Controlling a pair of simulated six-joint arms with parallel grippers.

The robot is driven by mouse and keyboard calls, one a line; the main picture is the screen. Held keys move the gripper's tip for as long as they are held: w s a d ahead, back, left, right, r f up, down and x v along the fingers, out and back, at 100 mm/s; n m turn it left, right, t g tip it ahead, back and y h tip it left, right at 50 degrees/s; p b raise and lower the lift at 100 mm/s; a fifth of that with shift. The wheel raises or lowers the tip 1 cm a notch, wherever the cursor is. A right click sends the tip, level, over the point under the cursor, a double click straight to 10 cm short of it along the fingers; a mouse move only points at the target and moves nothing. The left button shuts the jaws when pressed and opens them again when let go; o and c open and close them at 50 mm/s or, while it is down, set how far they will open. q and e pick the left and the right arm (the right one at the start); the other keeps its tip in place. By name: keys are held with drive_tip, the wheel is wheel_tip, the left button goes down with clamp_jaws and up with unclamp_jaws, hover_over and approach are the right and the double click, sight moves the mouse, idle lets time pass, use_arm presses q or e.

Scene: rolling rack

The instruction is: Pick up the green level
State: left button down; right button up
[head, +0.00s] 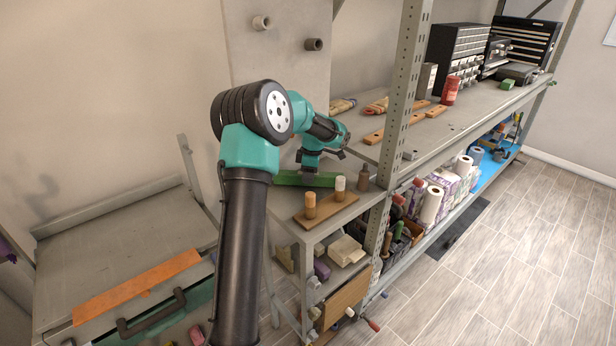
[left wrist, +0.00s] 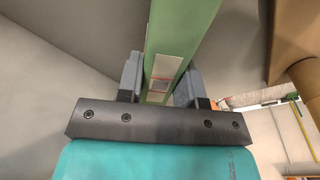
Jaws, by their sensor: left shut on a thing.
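The green level (head: 318,179) is a long green bar on the top shelf of the small rack in the head view. My left gripper (head: 308,175) reaches down onto it, with the arm partly covering it. In the left wrist view the green level (left wrist: 183,30) runs between the two fingers of my left gripper (left wrist: 159,82), which are shut on it. A pale vial window shows on the level between the fingers. I cannot tell whether the level is clear of the shelf. My right gripper is not in view.
A wooden block with two pegs (head: 326,206) stands just in front of the level. A brown bottle (head: 363,178) stands to its right. A metal shelf post (head: 403,95) rises beyond. An orange strip (head: 137,286) lies on the cart at left.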

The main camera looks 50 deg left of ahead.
use_arm(q)
wheel_tip(320, 180, up, 11)
drive_tip(key=s+d, duration=0.1)
drive_tip(key=d, duration=1.8)
drive_tip(key=shift+d, duration=0.4)
